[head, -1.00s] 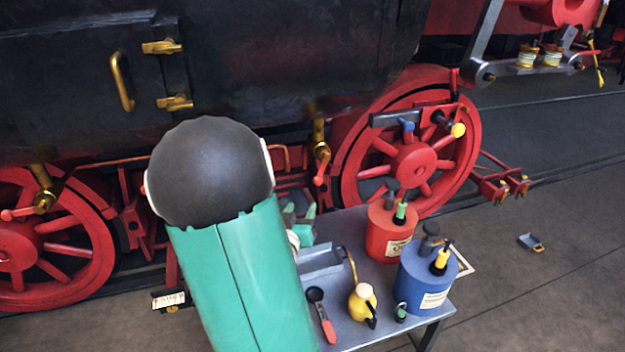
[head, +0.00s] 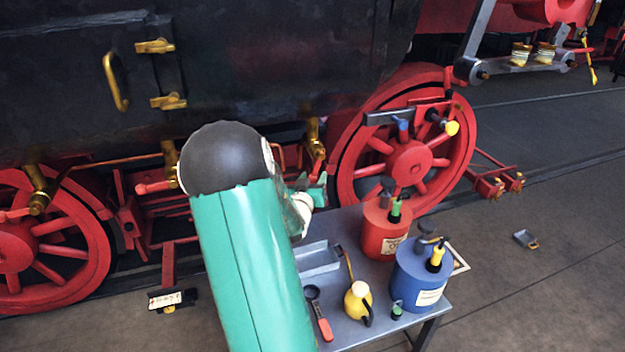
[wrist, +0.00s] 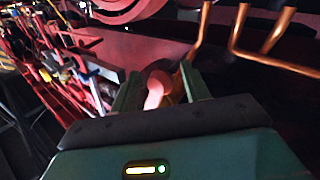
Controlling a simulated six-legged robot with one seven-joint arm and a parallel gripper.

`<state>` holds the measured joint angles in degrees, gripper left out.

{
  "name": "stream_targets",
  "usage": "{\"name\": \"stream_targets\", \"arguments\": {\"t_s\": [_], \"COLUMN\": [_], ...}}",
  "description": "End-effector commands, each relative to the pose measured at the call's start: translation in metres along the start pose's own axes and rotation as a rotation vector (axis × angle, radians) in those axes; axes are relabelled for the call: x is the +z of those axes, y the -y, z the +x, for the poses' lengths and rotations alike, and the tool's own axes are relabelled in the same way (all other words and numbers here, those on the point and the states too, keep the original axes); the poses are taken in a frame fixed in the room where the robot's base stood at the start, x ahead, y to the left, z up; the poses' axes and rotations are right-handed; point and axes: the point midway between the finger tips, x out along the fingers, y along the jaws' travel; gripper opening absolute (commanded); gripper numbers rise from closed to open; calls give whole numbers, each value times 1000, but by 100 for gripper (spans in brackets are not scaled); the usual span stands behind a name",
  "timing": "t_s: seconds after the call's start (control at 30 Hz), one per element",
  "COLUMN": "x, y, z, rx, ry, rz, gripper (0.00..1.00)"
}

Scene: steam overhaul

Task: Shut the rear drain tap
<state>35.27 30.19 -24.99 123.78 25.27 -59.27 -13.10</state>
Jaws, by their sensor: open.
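Three brass taps with red levers show along the locomotive's underside in the head view. The right tap (head: 314,133) hangs beside the right wheel, with its lever pointing down. The middle tap (head: 171,160) and left tap (head: 39,190) have levers pointing left, roughly level. I cannot tell which is the rear one. My gripper (head: 311,184) is just below the right tap's lever, its green fingers upward. In the wrist view my gripper (wrist: 161,82) is open, with a rounded red lever end (wrist: 156,86) showing between the fingers. Contact cannot be told.
A table (head: 350,334) below my gripper bears a grey tray (head: 319,262), a red can (head: 380,238), a blue can (head: 420,280) and a yellow oiler (head: 357,303). The red wheel (head: 408,160) is close on the right. Copper pipes (wrist: 265,55) run near the fingers.

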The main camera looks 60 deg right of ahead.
Motion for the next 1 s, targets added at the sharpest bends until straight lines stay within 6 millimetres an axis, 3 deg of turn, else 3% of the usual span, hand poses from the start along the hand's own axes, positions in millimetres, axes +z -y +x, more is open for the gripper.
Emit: {"name": "stream_targets", "arguments": {"t_s": [0.27,0.5,1.0], "x": [0,0,-6], "y": [0,0,12], "z": [2,1,2], "rx": [0,0,-9], "ry": [1,0,26], "rz": [0,0,45], "gripper": [46,0,0]}}
